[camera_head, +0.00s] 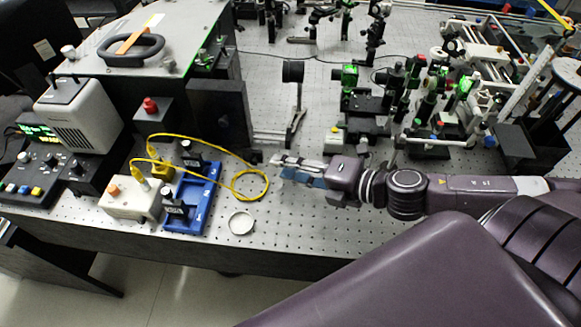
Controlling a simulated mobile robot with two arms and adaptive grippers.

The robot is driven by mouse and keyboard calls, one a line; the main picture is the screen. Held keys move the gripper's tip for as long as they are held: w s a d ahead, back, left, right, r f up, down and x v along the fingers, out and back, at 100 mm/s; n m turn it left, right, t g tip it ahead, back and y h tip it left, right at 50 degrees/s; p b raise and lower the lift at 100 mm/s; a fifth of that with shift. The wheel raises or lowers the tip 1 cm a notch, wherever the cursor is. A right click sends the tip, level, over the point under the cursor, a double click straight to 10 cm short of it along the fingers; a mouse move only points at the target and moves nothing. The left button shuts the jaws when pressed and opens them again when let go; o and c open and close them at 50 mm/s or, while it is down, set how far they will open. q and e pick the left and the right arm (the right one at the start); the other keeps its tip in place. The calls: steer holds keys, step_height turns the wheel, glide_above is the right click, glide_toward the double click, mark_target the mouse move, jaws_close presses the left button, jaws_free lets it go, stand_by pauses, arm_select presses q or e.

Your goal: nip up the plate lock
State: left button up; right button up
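I cannot tell for certain which part is the plate lock. A blue plate (205,193) lies on the perforated bench at centre left and carries black knobbed mounts, one at its back (191,157) and one at its front (175,206). A grey lever-like piece (297,121) stands beside a black post, above and behind my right gripper. My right gripper (277,166) reaches in from the right, low over the bench, with its fingers pointing left, apart from the blue plate. Its fingers are seen nearly edge-on, so their opening is unclear. My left gripper is out of view.
A yellow fibre cable (262,196) loops between the blue plate and my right gripper. A white round dish (241,222) lies near the front edge. A white box (131,197) stands left of the plate. Optics mounts (365,110) crowd the back right.

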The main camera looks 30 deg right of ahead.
steer(key=shift+s+d+r, duration=0.15)
steer(key=shift+s, duration=0.15)
stand_by(0.5)
